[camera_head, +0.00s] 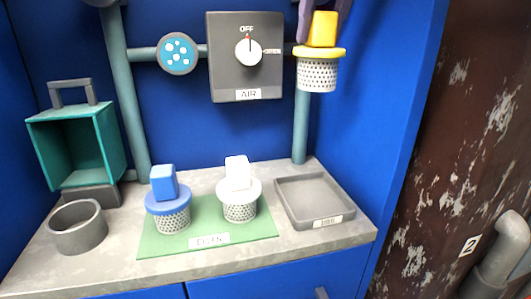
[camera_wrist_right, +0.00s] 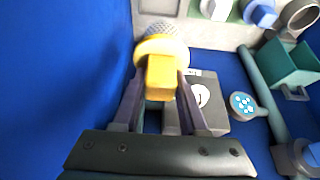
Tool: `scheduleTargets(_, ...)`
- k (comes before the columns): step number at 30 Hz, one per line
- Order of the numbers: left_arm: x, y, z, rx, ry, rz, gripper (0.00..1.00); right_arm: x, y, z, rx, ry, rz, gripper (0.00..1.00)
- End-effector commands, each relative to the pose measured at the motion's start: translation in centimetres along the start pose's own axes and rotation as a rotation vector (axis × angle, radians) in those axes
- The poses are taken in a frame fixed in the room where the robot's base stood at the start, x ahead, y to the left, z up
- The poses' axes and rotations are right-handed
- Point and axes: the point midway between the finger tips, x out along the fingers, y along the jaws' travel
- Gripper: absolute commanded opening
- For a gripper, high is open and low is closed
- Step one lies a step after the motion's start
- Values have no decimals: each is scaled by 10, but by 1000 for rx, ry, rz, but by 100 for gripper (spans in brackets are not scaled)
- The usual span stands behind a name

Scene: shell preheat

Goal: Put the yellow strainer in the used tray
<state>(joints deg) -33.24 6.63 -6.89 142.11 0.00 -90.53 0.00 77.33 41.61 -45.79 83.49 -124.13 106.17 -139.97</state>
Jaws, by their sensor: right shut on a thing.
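The yellow strainer (camera_head: 318,54) has a yellow block handle, a yellow rim and a perforated pale metal cup. It hangs roughly upright, high above the counter, to the right of the dial box. My right gripper (camera_head: 322,12) comes in from the top edge and is shut on the yellow handle. The wrist view shows the strainer (camera_wrist_right: 161,58) between the two fingers of my right gripper (camera_wrist_right: 160,80). The used tray (camera_head: 313,198) is a shallow grey square tray at the right of the counter, empty, well below the strainer. Its label is too blurred to read surely.
A blue strainer (camera_head: 168,200) and a white strainer (camera_head: 239,190) stand on a green mat (camera_head: 205,243) left of the tray. A grey ring (camera_head: 77,229) and a teal open box (camera_head: 76,147) are further left. The AIR dial box (camera_head: 245,75) is on the back wall.

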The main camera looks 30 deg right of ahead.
Motion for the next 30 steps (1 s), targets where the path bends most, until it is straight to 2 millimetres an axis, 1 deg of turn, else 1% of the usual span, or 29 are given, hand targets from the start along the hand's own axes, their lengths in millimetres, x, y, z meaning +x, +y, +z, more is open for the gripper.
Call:
scheduleTargets(2,1,0,1,2,-1,-1,0,2,0,1,-14,2,-6,0)
scheduleTargets(5,7,-1,3,4,-1,-3,0,16,0,8,-21,0,-7,0)
scheduleTargets(15,34,-1,12,8,-2,-6,0,107,1,49,-18,-4,-7,0)
scheduleTargets(18,40,-1,13,8,-2,-6,0,128,0,58,-18,-2,-7,0)
scheduleTargets(21,42,-1,14,8,-2,-6,0,141,0,63,-18,1,-8,0)
scheduleTargets(26,44,-1,15,7,-2,-6,0,150,1,67,-18,3,-7,0)
scheduleTargets(29,47,0,16,6,-1,-5,0,160,1,72,-17,1,-6,0)
scheduleTargets(30,49,0,16,5,-1,-4,0,167,0,75,-17,1,-8,0)
